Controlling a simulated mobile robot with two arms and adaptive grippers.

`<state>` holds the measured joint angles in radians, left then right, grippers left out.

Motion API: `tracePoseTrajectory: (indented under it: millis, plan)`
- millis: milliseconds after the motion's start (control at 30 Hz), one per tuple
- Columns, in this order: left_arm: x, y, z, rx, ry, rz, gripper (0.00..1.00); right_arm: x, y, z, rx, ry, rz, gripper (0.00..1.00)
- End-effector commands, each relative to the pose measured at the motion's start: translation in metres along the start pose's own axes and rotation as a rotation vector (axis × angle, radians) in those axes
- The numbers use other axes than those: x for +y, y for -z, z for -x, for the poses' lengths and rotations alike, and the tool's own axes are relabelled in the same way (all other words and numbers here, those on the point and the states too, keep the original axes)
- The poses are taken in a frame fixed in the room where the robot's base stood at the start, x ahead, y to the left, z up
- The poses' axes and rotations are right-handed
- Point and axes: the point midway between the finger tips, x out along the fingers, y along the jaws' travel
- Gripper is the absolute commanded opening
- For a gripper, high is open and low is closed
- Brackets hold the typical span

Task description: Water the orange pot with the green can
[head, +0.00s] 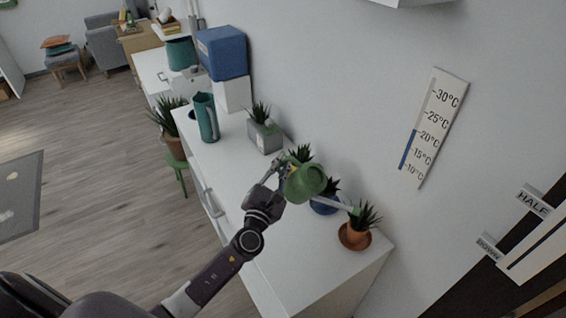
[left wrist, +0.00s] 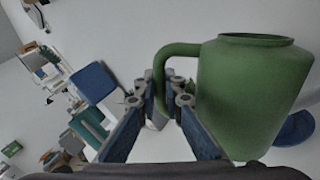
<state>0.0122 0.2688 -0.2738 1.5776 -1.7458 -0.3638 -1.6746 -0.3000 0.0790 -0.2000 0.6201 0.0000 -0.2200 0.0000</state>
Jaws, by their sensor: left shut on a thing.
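The green can (head: 304,183) is held above the white desk, its pale spout reaching right toward the plant in the orange pot (head: 354,235). The spout's end is by the leaves of that plant, at the desk's right end; whether it touches them I cannot tell. My left gripper (head: 280,172) is shut on the can's handle. In the left wrist view the fingers (left wrist: 165,105) close around the handle, and the green can (left wrist: 250,95) fills the right side. My right gripper is not in view.
A blue pot (head: 324,206) with a plant stands behind the can, left of the orange pot. A grey planter (head: 265,137), a teal pitcher (head: 206,118) and a blue box (head: 222,53) stand farther left. The desk's front middle (head: 240,185) is clear.

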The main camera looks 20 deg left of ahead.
Motion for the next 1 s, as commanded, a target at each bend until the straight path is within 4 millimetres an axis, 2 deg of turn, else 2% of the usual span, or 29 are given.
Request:
tracePoseTrajectory:
  millis: [300, 633, 900, 1000]
  plan:
    - [-0.001, 0.002, 0.0, 0.0, -0.002, 0.01, 0.0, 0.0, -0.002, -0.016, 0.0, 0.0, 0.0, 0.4]
    - [-0.006, 0.03, 0.001, 0.041, -0.003, 0.223, 0.0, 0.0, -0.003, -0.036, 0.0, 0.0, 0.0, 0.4]
    - [-0.006, 0.026, 0.0, 0.033, 0.0, 0.193, 0.0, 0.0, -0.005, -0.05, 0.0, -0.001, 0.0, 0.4]
    - [-0.009, 0.03, 0.001, 0.042, -0.001, 0.224, 0.0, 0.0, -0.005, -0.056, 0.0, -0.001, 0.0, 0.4]
